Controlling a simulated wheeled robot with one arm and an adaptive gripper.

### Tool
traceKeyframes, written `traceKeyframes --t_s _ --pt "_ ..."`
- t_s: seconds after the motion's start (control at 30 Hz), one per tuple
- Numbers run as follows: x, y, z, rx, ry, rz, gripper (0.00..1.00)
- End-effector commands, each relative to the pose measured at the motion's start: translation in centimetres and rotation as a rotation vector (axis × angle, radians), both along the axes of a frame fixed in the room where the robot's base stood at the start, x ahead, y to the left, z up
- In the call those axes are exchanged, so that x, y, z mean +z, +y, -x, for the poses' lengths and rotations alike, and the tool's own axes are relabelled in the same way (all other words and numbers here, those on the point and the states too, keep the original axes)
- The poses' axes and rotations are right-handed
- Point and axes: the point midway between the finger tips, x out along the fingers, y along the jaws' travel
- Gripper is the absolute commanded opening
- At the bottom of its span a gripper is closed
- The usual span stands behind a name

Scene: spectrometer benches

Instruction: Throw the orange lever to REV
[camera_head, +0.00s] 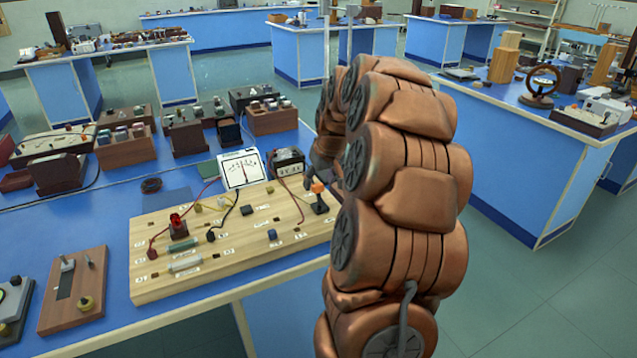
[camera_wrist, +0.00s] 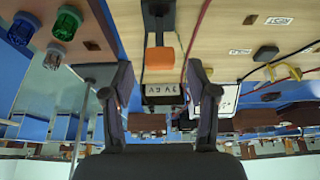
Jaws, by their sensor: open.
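The orange lever (camera_head: 317,187) stands at the right end of the wooden circuit board (camera_head: 160,287), on a dark base. In the wrist view, which looks upside down, the orange lever tip (camera_wrist: 165,58) is centred between my gripper's fingers and a little beyond them. My gripper (camera_wrist: 158,82) is open, with nothing between its fingers. In the head view my gripper (camera_head: 325,160) is beside the lever, mostly hidden by my arm. The REV marking cannot be read in either view.
A white meter (camera_head: 239,169) and a dark meter (camera_head: 287,163) stand behind the board. Red and black wires cross the board. A wooden panel with knobs (camera_head: 75,290) lies to the left. Dark blocks with coloured knobs (camera_head: 126,146) stand at the back.

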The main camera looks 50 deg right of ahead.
Motion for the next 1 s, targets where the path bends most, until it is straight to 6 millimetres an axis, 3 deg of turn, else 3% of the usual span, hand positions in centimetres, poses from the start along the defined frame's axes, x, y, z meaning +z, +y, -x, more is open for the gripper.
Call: traceKeyframes --t_s 0.13,0.43,1.0 --pt "-1.5 -0.1 -0.5 0.001 0.004 -0.003 0.58" --pt "-1.9 -0.2 -0.7 0.000 0.002 -0.002 0.58" --pt "-1.9 -0.2 -0.7 0.000 0.002 -0.002 0.00"
